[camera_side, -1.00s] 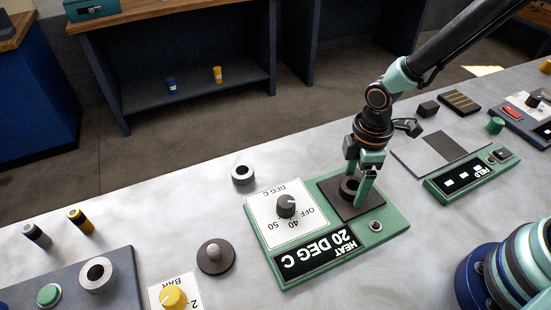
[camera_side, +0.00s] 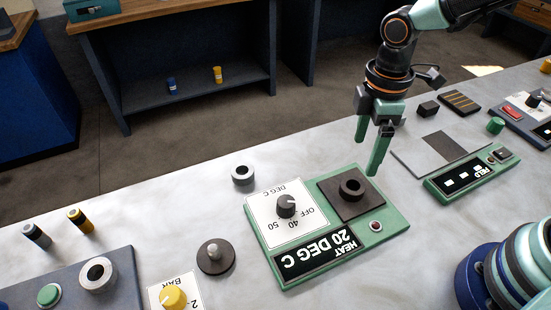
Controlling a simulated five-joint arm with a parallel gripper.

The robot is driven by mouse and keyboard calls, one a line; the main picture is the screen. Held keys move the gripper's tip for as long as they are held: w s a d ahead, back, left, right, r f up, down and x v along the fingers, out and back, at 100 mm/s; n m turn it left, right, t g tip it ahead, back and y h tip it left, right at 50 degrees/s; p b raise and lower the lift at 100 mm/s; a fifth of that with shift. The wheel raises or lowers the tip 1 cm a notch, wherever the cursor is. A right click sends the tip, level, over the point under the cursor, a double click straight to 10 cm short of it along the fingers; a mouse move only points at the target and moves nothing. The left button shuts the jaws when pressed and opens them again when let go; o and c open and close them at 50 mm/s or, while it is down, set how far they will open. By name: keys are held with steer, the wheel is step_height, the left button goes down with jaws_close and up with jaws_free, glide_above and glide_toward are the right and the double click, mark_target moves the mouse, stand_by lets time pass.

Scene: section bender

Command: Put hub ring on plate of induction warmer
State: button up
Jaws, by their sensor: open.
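A dark hub ring (camera_side: 352,189) lies flat on the dark square plate (camera_side: 335,198) of the green induction warmer (camera_side: 392,224). The warmer has a black knob (camera_side: 287,205) on a white dial face and a display (camera_side: 316,256) reading HEAT 20 DEG C. My gripper (camera_side: 367,159) is open and empty. It hangs above and behind the ring, apart from it, with its fingers pointing down.
A grey ring (camera_side: 243,175) stands left of the warmer. A round dark base with a peg (camera_side: 215,257) is at the front left. A grey flat plate (camera_side: 440,150) and a green box (camera_side: 471,178) lie to the right.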

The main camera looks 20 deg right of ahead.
steer(key=s+d+r+m+t, duration=0.2)
steer(key=d+r+m+t, duration=0.3)
steer(key=d+r+m, duration=0.7)
steer(key=shift+s+d+m+t, duration=0.25)
steer(key=shift+d+m, duration=0.2)
steer(key=shift+m, duration=0.35)
stand_by(0.4)
